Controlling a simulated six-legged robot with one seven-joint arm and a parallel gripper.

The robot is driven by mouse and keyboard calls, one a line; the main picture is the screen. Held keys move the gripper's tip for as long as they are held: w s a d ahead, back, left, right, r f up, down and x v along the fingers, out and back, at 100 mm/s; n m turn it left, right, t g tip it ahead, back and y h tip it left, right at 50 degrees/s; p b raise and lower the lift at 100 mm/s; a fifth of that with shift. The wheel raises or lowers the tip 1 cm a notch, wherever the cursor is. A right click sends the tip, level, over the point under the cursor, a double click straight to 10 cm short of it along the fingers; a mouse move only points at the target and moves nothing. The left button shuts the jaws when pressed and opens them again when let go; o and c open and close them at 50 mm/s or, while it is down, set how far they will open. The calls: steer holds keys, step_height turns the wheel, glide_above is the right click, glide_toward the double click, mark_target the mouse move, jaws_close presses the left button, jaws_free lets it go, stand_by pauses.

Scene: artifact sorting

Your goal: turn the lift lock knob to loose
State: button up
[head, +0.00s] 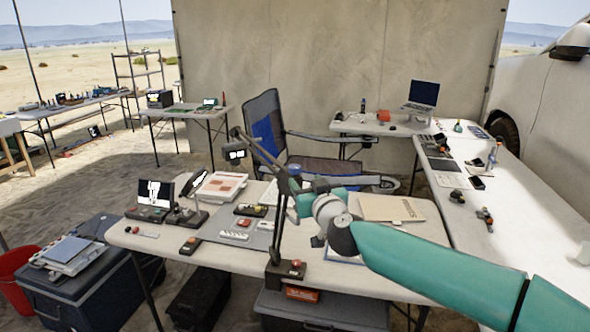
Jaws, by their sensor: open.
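A dark jointed stand (281,235) rises from a block-like base (286,274) at the front edge of the near table. Its upper boom (262,150) slopes up to the left, with a small dark device hanging near its end. A small red part (297,263) shows on the base. I cannot tell which part is the lift lock knob; it may be hidden or too small. My teal arm reaches in from the lower right. My gripper (318,186) seems to be the dark end beside the stand's upper joint. It is open; contact with the stand cannot be told.
The near table (400,270) holds a black device with a screen (151,196), papers, small boxes and a tan folder (392,208). A blue and black camp chair (268,125) stands behind. Dark crates sit below and at left. The right-hand table has much bare surface.

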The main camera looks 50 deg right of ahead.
mark_target(297, 171)
steer(key=x, duration=0.9)
steer(key=shift+w+d, duration=0.1)
steer(key=shift+w, duration=0.2)
steer(key=c, duration=1)
